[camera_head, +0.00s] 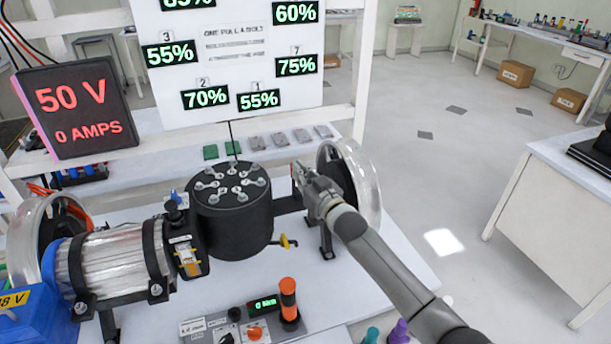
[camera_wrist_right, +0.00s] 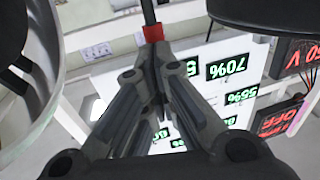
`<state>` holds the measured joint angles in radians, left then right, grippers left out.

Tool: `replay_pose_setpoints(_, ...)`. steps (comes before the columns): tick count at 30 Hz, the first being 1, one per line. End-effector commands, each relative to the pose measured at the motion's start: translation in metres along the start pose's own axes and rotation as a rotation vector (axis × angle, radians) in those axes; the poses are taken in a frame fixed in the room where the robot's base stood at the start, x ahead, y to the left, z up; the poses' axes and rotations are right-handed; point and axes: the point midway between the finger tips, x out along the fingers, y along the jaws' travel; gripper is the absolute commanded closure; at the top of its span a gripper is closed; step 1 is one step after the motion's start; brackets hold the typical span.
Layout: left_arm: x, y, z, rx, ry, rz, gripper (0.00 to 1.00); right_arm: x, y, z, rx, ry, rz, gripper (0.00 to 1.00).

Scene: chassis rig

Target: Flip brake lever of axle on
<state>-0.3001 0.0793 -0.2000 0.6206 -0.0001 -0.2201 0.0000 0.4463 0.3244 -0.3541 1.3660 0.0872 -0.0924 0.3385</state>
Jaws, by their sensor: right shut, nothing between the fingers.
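My right gripper (camera_head: 303,175) is shut and empty, between the black drum (camera_head: 233,212) and the clear wheel (camera_head: 372,180). In the right wrist view my fingers (camera_wrist_right: 155,55) point at a dark rod (camera_wrist_right: 148,10) with a red end (camera_wrist_right: 152,33), likely the brake lever. The fingertips look very close to the red end; I cannot tell if they touch it. In the head view the gripper hides this lever. The dark axle (camera_head: 287,203) runs from the drum toward the wheel. My left gripper is out of view.
A yellow-handled valve (camera_head: 288,242) sits low on the drum's right. A motor (camera_head: 120,262) stands at left. A control box (camera_head: 250,325) with an orange-topped handle (camera_head: 289,300) is in front. A percentage board (camera_head: 240,50) stands behind. The floor at right is open.

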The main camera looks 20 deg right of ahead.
Motion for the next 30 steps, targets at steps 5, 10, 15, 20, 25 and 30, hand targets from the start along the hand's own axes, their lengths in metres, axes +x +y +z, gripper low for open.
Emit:
replay_pose_setpoints(5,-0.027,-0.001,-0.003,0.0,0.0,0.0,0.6,0.012,0.004,-0.009,0.018,-0.1,0.001,1.0)
replay_pose_setpoints(10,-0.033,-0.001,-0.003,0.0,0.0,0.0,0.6,0.022,0.005,-0.008,0.033,-0.182,0.001,1.0)
replay_pose_setpoints(15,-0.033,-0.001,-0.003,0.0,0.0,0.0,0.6,0.029,0.005,-0.005,0.036,-0.178,0.0,1.0)
replay_pose_setpoints(20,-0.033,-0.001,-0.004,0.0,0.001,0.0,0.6,0.034,0.006,-0.005,0.036,-0.176,0.0,1.0)
replay_pose_setpoints(25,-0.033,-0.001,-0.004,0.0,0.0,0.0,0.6,0.035,0.007,-0.007,0.036,-0.173,0.0,1.0)
replay_pose_setpoints(30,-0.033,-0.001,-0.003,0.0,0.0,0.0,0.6,0.036,0.007,-0.008,0.035,-0.17,0.0,1.0)
